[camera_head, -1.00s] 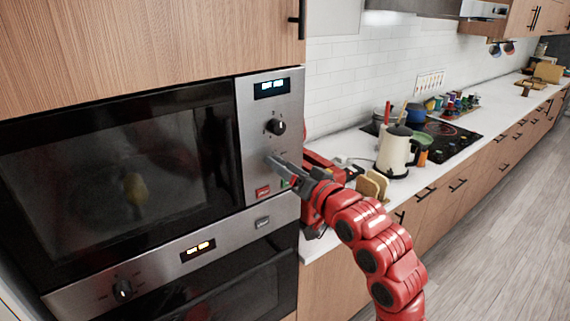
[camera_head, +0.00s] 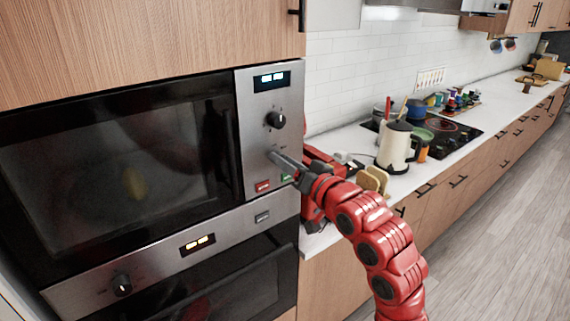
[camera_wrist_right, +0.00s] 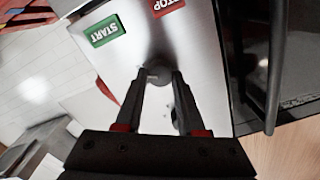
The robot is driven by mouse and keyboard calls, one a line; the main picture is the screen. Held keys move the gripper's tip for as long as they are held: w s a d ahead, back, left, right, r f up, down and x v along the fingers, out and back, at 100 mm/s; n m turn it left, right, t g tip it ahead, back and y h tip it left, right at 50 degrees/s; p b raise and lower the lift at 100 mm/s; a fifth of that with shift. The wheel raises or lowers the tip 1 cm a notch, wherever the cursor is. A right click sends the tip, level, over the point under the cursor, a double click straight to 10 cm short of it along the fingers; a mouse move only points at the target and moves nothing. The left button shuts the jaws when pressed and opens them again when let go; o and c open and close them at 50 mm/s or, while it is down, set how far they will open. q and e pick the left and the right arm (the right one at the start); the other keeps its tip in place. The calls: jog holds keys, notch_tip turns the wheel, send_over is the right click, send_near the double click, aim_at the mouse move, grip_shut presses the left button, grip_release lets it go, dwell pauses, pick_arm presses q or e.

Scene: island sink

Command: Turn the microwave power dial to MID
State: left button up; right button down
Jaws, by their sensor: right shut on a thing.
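The microwave (camera_head: 268,98) is built into the wooden cabinet at the left, with a steel control panel at its right side. An upper black dial (camera_head: 275,120) shows clearly below the lit display. My right gripper (camera_head: 277,156) is at the lower part of the panel, shut on a lower dial that its fingers mostly hide in the head view. In the right wrist view this lower dial (camera_wrist_right: 157,74) sits between the two fingertips. The dial markings are too small to read. My left gripper is not in view.
A red STOP button (camera_head: 263,186) and a green START button (camera_wrist_right: 104,31) lie close below the lower dial. An oven (camera_head: 225,290) is below the microwave. The counter at right holds a cream kettle (camera_head: 396,148), bread slices (camera_head: 370,181) and a cooktop (camera_head: 455,140).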

jog(key=shift+s+a+f+n+b, duration=0.1)
jog(key=shift+n+b, duration=5.6)
jog(key=shift+b, duration=2.4)
jog(key=c, duration=0.5)
grip_release()
jog(key=b+v, duration=0.1)
jog(key=v, duration=1.6)
jog(key=shift+s+b, duration=0.1)
jog(key=shift+b, duration=0.25)
